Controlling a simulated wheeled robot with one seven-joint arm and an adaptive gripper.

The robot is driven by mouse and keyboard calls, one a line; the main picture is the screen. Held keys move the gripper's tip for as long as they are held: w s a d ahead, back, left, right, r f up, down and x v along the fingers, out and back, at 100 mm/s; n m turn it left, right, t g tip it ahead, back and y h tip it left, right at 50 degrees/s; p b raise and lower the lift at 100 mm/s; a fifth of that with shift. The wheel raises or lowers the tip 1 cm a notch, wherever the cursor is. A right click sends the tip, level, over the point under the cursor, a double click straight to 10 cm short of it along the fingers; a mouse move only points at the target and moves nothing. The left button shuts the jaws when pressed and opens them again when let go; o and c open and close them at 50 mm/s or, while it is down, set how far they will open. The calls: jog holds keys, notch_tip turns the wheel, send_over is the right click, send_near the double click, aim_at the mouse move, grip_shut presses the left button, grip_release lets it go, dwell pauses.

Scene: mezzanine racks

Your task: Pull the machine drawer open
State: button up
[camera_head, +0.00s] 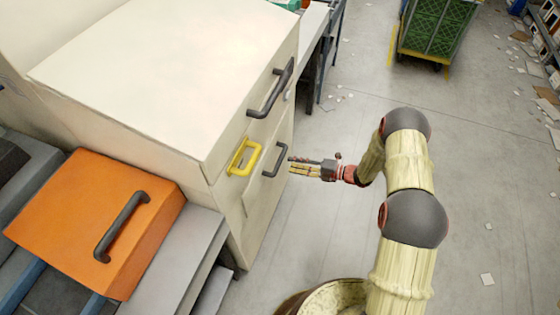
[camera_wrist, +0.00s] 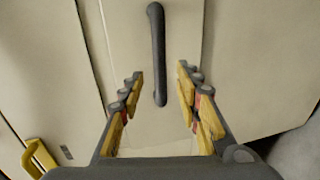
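The machine is a large cream cabinet (camera_head: 170,65) at the left of the head view. Its side face carries a yellow handle (camera_head: 243,156), a dark handle (camera_head: 275,158) to the right of it, and a longer dark handle (camera_head: 271,88) higher up. My gripper (camera_head: 291,165) is just off that face, close to the right-hand dark handle. In the wrist view my gripper (camera_wrist: 159,85) is open, with a dark bar handle (camera_wrist: 157,50) between and beyond its fingers. They appear apart from it. The yellow handle (camera_wrist: 38,160) shows at the lower left there.
An orange box (camera_head: 90,215) with a dark handle stands at the lower left by grey ledges. A table (camera_head: 312,30) stands behind the cabinet. A green crate cart (camera_head: 437,30) is at the back. Scraps litter the right floor; the floor beside the cabinet is mostly clear.

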aim_at(280, 162)
jog(key=b+x, duration=0.1)
jog(key=x, duration=0.6)
jog(key=shift+a+b, duration=0.15)
jog(key=shift+b, duration=0.2)
jog(key=shift+c, duration=0.4)
jog(key=shift+s, duration=0.1)
jog(key=c, duration=0.7)
grip_shut()
